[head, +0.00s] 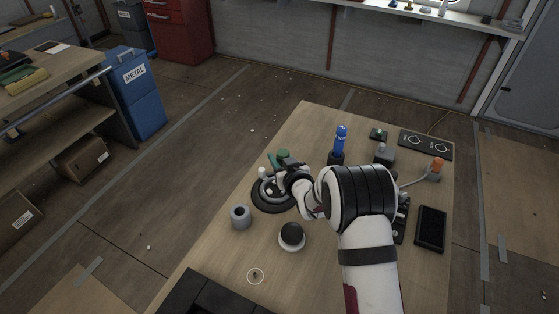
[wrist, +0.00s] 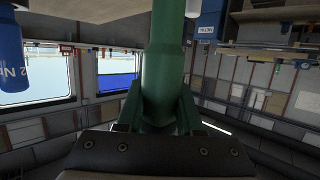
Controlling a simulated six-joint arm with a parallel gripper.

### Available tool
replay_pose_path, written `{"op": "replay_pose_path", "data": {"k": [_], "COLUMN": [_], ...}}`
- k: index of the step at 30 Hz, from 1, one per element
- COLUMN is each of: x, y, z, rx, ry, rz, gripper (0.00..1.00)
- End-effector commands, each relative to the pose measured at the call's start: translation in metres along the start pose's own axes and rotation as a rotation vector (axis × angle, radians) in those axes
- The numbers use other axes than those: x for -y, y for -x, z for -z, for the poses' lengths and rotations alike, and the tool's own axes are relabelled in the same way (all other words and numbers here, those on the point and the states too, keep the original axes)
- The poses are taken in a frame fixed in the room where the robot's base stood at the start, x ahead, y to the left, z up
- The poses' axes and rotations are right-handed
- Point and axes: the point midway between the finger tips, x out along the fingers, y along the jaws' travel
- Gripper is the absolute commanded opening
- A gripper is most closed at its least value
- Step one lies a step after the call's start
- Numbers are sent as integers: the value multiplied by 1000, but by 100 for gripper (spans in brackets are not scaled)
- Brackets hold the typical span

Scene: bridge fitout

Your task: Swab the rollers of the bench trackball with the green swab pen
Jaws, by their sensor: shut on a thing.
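My gripper (head: 280,174) is shut on the green swab pen (wrist: 165,55), which fills the middle of the wrist view and stands between the two fingers. In the head view a green part of the pen (head: 284,155) shows just beyond my gripper. Below and beside the gripper is a round black base (head: 262,205) with paler parts inside, seemingly the bench trackball. My gripper and wrist cover its right side. The rollers and the pen's tip cannot be made out, so I cannot tell whether they touch.
A black-and-white ball-like thing (head: 291,235) and a grey hollow cylinder (head: 240,216) stand nearby on the wooden bench (head: 207,262). A blue bottle-like thing (head: 341,138) stands upright behind my arm. A dark flat device (head: 431,229) lies right.

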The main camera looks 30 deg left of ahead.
Motion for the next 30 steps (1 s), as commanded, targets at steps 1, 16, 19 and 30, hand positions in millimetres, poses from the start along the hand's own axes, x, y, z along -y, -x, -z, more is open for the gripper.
{"op": "replay_pose_path", "data": {"k": [1,16,19,30], "x": [0,4,7,7], "y": [1,-16,-27,-30], "z": [4,39,54,50], "rx": [-1,-6,-4,0], "ry": [0,1,0,-2], "rz": [0,2,1,-1], "gripper": [0,0,0,0]}}
